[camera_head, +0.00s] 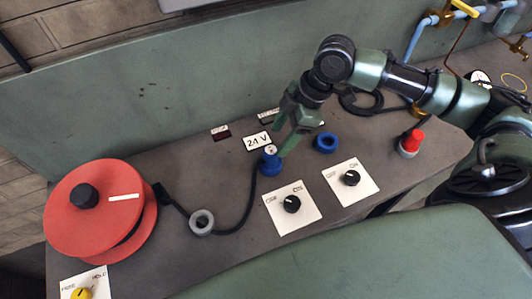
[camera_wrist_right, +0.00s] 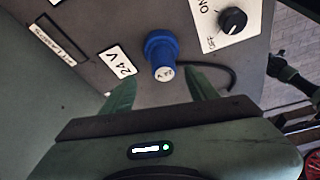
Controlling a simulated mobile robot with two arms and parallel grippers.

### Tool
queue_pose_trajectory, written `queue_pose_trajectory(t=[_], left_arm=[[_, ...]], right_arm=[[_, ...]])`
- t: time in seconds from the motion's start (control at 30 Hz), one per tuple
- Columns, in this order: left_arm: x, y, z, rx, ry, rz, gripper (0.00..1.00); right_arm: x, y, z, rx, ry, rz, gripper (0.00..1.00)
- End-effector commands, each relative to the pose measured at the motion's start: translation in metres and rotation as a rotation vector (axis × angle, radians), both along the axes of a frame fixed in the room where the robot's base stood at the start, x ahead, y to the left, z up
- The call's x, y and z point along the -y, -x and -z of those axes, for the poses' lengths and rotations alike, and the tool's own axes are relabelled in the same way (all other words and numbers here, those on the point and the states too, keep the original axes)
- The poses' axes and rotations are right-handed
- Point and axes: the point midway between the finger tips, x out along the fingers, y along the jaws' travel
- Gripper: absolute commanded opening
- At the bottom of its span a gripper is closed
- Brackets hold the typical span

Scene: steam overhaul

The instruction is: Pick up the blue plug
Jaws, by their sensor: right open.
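The blue plug (camera_head: 269,163) stands on the grey panel with a pale marked end facing up. A black cable runs near its base toward the red reel. In the right wrist view the plug (camera_wrist_right: 161,47) lies just ahead of the fingertips, about midway between them. My right gripper (camera_head: 283,142) is open and empty, close above and beside the plug; I cannot tell whether a finger touches it. Its two green fingers also show in the right wrist view (camera_wrist_right: 161,82). My left gripper is not in view.
A blue ring (camera_head: 327,142) lies right of the plug. Two knob plates (camera_head: 291,207) sit in front, a red-topped knob (camera_head: 411,143) to the right. A red reel (camera_head: 98,205) and grey ring (camera_head: 201,222) are left. A green wall (camera_head: 150,90) rises behind.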

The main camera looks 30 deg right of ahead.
Motion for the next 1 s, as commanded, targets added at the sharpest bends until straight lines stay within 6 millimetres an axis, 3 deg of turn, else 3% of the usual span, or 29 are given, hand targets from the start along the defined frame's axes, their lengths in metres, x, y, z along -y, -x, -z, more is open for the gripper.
queue_pose_trajectory(t=[0.3,0.6,0.87,1.0], left_arm=[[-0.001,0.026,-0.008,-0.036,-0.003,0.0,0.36],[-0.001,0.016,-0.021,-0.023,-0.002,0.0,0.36],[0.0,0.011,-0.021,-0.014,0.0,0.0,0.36],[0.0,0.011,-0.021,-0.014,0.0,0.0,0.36]], right_arm=[[-0.012,-0.002,0.028,-0.005,-0.003,0.001,0.59],[-0.026,-0.004,0.066,-0.002,-0.004,0.001,0.59],[-0.027,-0.005,0.07,-0.001,-0.001,0.001,0.59],[-0.027,-0.005,0.07,-0.001,-0.001,0.001,0.26]])
